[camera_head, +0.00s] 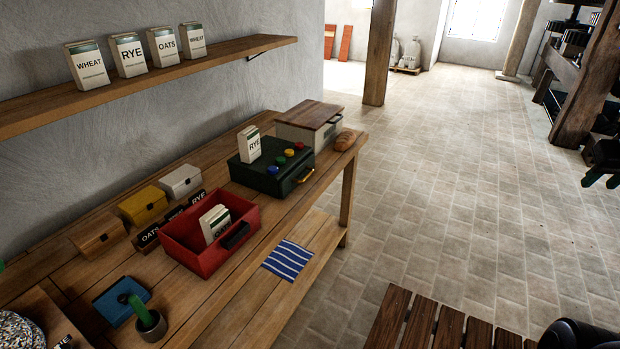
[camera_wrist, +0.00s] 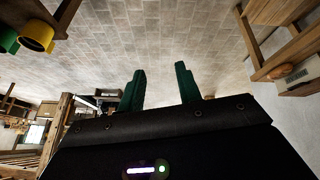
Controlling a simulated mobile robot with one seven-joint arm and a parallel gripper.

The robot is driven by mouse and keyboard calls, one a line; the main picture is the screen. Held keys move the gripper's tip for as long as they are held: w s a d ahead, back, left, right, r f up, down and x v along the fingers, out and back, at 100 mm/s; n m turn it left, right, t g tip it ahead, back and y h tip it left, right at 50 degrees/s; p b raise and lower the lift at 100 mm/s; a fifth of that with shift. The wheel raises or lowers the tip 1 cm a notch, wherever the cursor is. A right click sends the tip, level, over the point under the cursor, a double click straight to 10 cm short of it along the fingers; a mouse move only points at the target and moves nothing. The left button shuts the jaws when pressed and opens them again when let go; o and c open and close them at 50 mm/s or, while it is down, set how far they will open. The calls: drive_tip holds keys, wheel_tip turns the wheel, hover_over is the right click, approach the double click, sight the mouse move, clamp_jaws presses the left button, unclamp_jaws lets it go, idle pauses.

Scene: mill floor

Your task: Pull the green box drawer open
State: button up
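The dark green box (camera_head: 270,168) stands on the wooden workbench in the head view, between a red bin and a wooden-lidded box. A brass handle (camera_head: 305,176) is on its front, facing the open floor, and its drawer looks closed. Red, yellow and blue knobs and a RYE packet (camera_head: 249,145) are on its top. My gripper (camera_wrist: 160,88) shows two green fingers spread apart with nothing between them in the wrist view. A dark part with green prongs at the head view's right edge looks like it, well away from the box.
The red bin (camera_head: 190,252) holds packets. A bread loaf (camera_head: 345,139) and the wooden-lidded box (camera_head: 300,130) stand beyond the green box. A shelf (camera_head: 150,85) with packets hangs above. A slatted bench (camera_head: 420,325) stands at the front. The tiled floor between is clear.

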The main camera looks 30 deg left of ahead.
drive_tip(key=w+a+f+n+t+y, duration=0.2)
drive_tip(key=w+a+n, duration=0.5)
drive_tip(key=w+a, duration=0.4)
drive_tip(key=w+a+f+n+t+y, duration=0.2)
drive_tip(key=w+a+n, duration=0.4)
drive_tip(key=w+a, duration=0.5)
drive_tip(key=w+a+f+n+g+y, duration=0.15)
drive_tip(key=a+f+n, duration=0.25)
drive_tip(key=a, duration=0.5)
drive_tip(key=w+a+f+n+y, duration=0.3)
drive_tip(key=a+f+n, duration=0.15)
drive_tip(key=a, duration=0.35)
drive_tip(key=s+a+f+n+g+y, duration=0.2)
drive_tip(key=s+a+f+n+g, duration=0.15)
drive_tip(key=s+a+f, duration=0.35)
drive_tip(key=s+a+f+n+g+y, duration=0.25)
drive_tip(key=a+f+n, duration=0.2)
drive_tip(key=a, duration=0.55)
drive_tip(key=s+a+f+n+g+y, duration=0.2)
drive_tip(key=s+a+f+n+y, duration=0.15)
drive_tip(key=s+a+f, duration=0.35)
drive_tip(key=shift+h, duration=0.35)
drive_tip(key=x, duration=0.3)
drive_tip(key=w+x, duration=0.1)
drive_tip(key=x, duration=0.3)
drive_tip(key=w+x, duration=0.1)
drive_tip(key=x, duration=0.3)
drive_tip(key=shift+w+a+r, duration=0.1)
drive_tip(key=shift+a+r, duration=0.2)
drive_tip(key=shift+r, duration=0.05)
